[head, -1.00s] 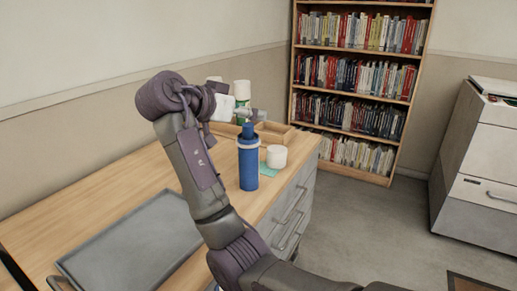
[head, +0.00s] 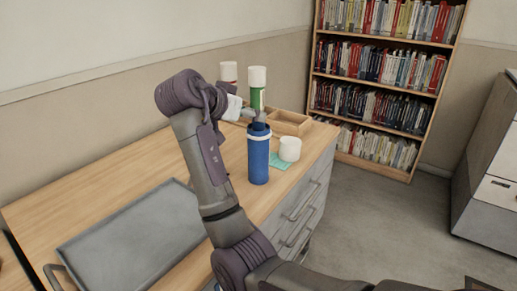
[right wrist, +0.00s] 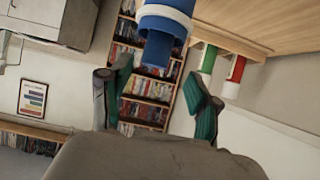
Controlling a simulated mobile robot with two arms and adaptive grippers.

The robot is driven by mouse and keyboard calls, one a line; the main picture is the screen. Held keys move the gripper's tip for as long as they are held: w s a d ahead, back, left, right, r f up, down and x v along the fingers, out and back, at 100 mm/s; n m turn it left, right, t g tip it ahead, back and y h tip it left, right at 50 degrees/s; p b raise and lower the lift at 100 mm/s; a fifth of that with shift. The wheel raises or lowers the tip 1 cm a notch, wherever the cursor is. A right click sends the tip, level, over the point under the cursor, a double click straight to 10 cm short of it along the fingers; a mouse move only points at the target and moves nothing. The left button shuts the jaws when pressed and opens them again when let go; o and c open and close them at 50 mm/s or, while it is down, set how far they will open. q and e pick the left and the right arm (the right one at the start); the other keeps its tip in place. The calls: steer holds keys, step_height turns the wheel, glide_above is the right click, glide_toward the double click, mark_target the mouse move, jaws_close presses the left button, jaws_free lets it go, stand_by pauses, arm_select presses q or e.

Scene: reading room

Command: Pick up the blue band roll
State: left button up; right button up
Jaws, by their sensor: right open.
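A blue cylinder with a white band near its narrower blue top (head: 258,160) stands upright on the wooden desk, near its right side. I take it as the blue band roll. My right gripper (head: 255,116) is at its top, partly hidden behind my wrist. In the right wrist view, which is upside down, the blue cylinder (right wrist: 160,45) hangs from the top. Its narrow end points toward the space between the open, teal-padded fingers of my right gripper (right wrist: 158,92), which hold nothing. I cannot tell whether they touch it. My left gripper is out of view.
A white roll (head: 290,149) sits by a teal sheet (head: 279,162). Green-banded (head: 257,98) and red-banded (head: 228,72) white rolls stand behind, near a wooden tray (head: 290,129). A grey tray (head: 130,245) fills the desk's front left. A bookcase (head: 385,85) stands beyond.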

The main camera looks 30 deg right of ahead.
mark_target(256, 126)
steer(key=x, duration=0.5)
steer(key=shift+s+d+f, duration=0.1)
steer(key=shift+s+f, duration=0.1)
steer(key=shift+s, duration=0.2)
steer(key=shift+r, duration=0.1)
steer(key=shift+c, duration=0.3)
jaws_close()
